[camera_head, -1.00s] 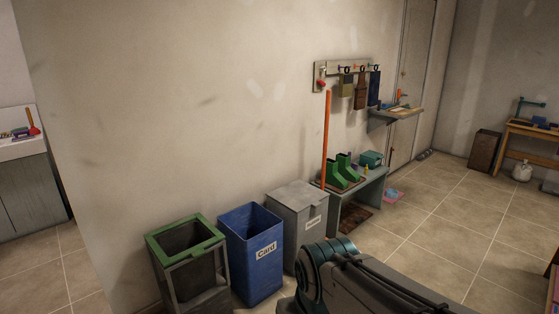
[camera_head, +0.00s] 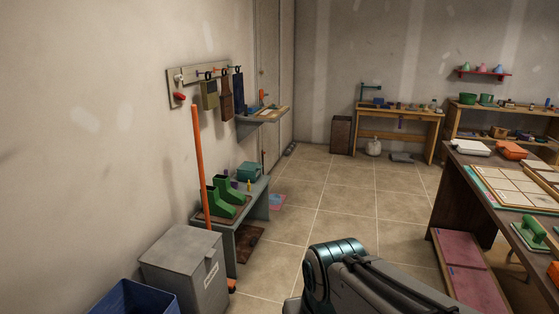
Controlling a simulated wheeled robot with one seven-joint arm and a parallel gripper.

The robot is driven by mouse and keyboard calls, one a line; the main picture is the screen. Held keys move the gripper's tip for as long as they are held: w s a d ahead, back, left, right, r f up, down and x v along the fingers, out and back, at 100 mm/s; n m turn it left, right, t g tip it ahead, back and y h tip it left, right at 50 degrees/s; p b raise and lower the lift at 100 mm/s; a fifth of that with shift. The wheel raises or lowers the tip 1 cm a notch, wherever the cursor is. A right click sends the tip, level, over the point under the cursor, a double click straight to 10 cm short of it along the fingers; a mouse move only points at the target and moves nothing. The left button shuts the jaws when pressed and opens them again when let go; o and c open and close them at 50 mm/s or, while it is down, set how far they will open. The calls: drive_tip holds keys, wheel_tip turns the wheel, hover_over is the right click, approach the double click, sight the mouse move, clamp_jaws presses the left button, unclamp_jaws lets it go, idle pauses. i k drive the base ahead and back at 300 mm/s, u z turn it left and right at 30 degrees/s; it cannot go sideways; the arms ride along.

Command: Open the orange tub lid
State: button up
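My gripper is not in view. The orange tub is well beyond my arm, up and to the right in the picture.
The dark table (camera_head: 461,187) carries trays and a green-handled tool (camera_head: 535,231). Pink boards (camera_head: 465,262) lean low beside it. A grey bin (camera_head: 184,267), a blue bin (camera_head: 133,299) and a bench with green boots (camera_head: 223,197) line the left wall. Tiled floor lies clear between.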

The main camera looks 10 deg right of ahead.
sight(511, 147)
drive_tip(key=z, duration=0.95)
drive_tip(key=i, duration=1.15)
drive_tip(key=z, duration=0.9)
drive_tip(key=i, duration=1.45)
drive_tip(key=u, duration=0.4)
drive_tip(key=k, duration=1.25)
drive_tip(key=u, duration=0.8)
drive_tip(key=i, duration=2.35)
drive_tip(key=z, duration=0.55)
drive_tip(key=i, duration=1.35)
drive_tip(key=z, duration=1.65)
drive_tip(key=i, duration=0.85)
drive_tip(key=z, duration=0.75)
